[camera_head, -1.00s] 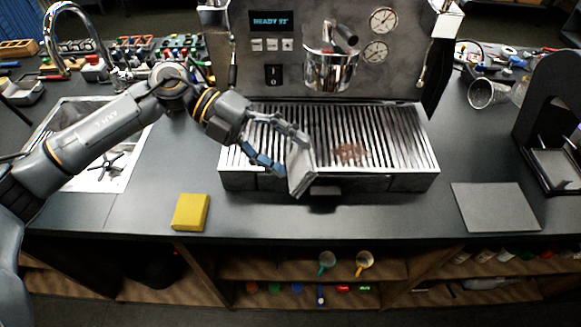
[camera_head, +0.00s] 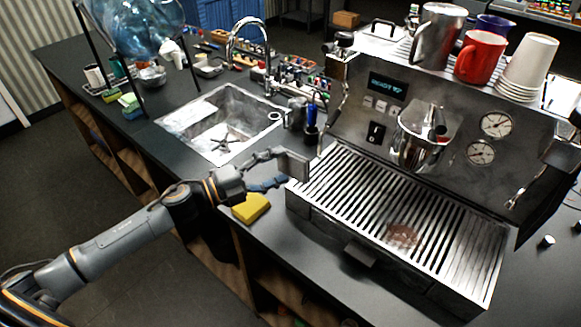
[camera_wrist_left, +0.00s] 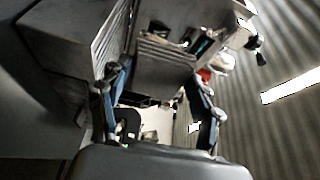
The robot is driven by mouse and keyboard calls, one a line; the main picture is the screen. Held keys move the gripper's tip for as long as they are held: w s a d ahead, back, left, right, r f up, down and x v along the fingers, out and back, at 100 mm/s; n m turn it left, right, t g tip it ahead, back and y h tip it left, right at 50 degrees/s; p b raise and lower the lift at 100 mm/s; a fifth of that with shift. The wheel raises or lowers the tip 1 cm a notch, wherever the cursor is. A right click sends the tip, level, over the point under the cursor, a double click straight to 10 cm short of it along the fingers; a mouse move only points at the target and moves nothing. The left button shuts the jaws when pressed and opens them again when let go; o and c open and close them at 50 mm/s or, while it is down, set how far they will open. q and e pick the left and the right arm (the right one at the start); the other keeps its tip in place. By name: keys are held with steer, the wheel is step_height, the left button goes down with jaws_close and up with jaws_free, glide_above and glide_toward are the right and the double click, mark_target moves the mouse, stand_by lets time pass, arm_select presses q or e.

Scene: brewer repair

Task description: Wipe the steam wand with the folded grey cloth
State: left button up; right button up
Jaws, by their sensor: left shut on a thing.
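In the head view my left gripper (camera_head: 281,170) is shut on the folded grey cloth (camera_head: 294,164). It holds the cloth upright just off the left end of the drip tray (camera_head: 325,217). The steam wand (camera_head: 333,118) is a thin metal tube hanging at the left side of the machine (camera_head: 365,125), close behind the cloth. I cannot tell whether cloth and wand touch. The left wrist view shows both fingers of my left gripper (camera_wrist_left: 160,100); that view is tilted and the cloth is hard to make out there. My right gripper is not in view.
A yellow sponge (camera_head: 251,207) lies below my left gripper near the counter edge. The sink (camera_head: 220,125) and its tap (camera_head: 262,45) are behind left. A dark cup with tools (camera_head: 311,130) stands near the wand. A brown stain (camera_head: 402,234) marks the drip tray. Mugs (camera_head: 480,55) stand on the machine.

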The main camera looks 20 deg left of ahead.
arm_select(q)
steer(key=shift+w, duration=0.45)
steer(key=w, duration=0.1)
steer(key=w+d, duration=0.1)
steer(key=w, duration=0.1)
steer(key=shift+w+f, duration=0.1)
steer(key=shift+w, duration=0.2)
steer(key=shift+w+d, duration=0.25)
steer(key=shift+w, duration=0.4)
steer(key=shift+w+d, duration=0.3)
steer(key=shift+w, duration=0.4)
